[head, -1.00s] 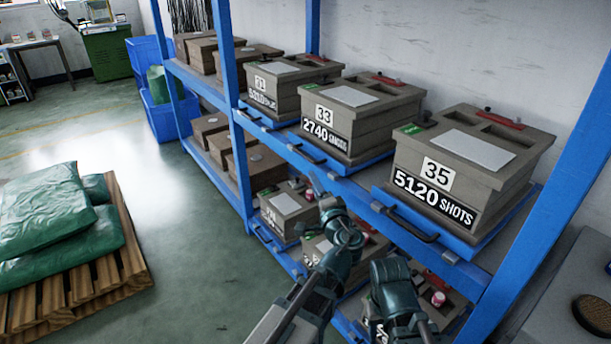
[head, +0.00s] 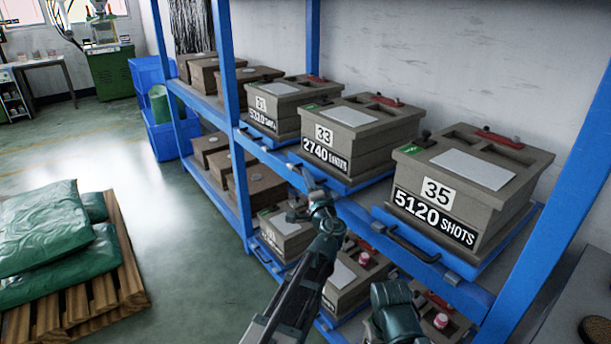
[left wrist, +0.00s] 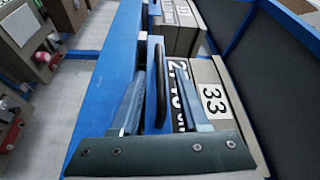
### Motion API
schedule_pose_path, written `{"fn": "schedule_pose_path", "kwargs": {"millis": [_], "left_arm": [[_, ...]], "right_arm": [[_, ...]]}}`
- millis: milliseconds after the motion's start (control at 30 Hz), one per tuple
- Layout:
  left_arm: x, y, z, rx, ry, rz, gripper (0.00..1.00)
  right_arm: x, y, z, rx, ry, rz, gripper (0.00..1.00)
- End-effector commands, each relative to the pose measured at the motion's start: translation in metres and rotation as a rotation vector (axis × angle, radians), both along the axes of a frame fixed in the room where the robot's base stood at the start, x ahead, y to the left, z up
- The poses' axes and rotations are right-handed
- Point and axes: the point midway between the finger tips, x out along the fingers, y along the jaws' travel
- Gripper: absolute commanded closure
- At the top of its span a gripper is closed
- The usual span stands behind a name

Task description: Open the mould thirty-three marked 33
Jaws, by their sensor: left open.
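Mould 33 (head: 372,131) is a grey-brown block with a white label 33 and a 2740 SHOTS plate, on a blue tray in the middle of the upper shelf. Its lid lies flat on it. In the left wrist view the mould (left wrist: 240,120) stands on the right, its label sideways. My left gripper (head: 305,178) is open beside the shelf's front edge, in front of mould 33. In the left wrist view its fingers (left wrist: 160,95) stand on either side of a dark tray handle (left wrist: 161,80), without visible contact.
Mould 35 (head: 468,188) stands to the right on its own tray with a dark handle (head: 412,245). Another mould (head: 283,105) stands to the left. More moulds fill the lower shelf. A blue rack post (head: 230,110) and a pallet (head: 125,270) with green sacks stand to the left.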

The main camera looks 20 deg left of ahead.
Motion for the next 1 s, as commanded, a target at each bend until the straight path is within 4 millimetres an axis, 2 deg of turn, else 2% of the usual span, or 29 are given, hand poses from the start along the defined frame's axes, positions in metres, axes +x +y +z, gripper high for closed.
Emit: {"fn": "schedule_pose_path", "kwargs": {"millis": [33, 200, 600, 667, 867, 1000], "left_arm": [[0.009, 0.004, 0.001, 0.000, 0.000, 0.002, 0.55], [0.021, 0.011, 0.002, 0.000, 0.000, 0.001, 0.55], [0.024, 0.014, 0.002, 0.000, 0.000, 0.000, 0.55], [0.024, 0.014, 0.002, 0.000, 0.000, 0.000, 0.64], [0.024, 0.014, 0.002, -0.001, 0.000, 0.000, 1.00], [0.024, 0.014, 0.002, -0.001, 0.000, 0.000, 1.00]], "right_arm": [[0.000, 0.000, 0.001, 0.000, 0.000, 0.000, 0.50], [0.000, 0.000, 0.002, 0.000, 0.000, 0.000, 0.50], [0.000, 0.000, 0.002, 0.000, 0.000, 0.000, 0.50], [0.000, 0.000, 0.002, 0.000, 0.000, 0.000, 0.50], [0.000, 0.000, 0.002, 0.000, 0.000, 0.000, 0.50], [0.000, 0.000, 0.002, 0.000, 0.000, 0.000, 0.50]]}}
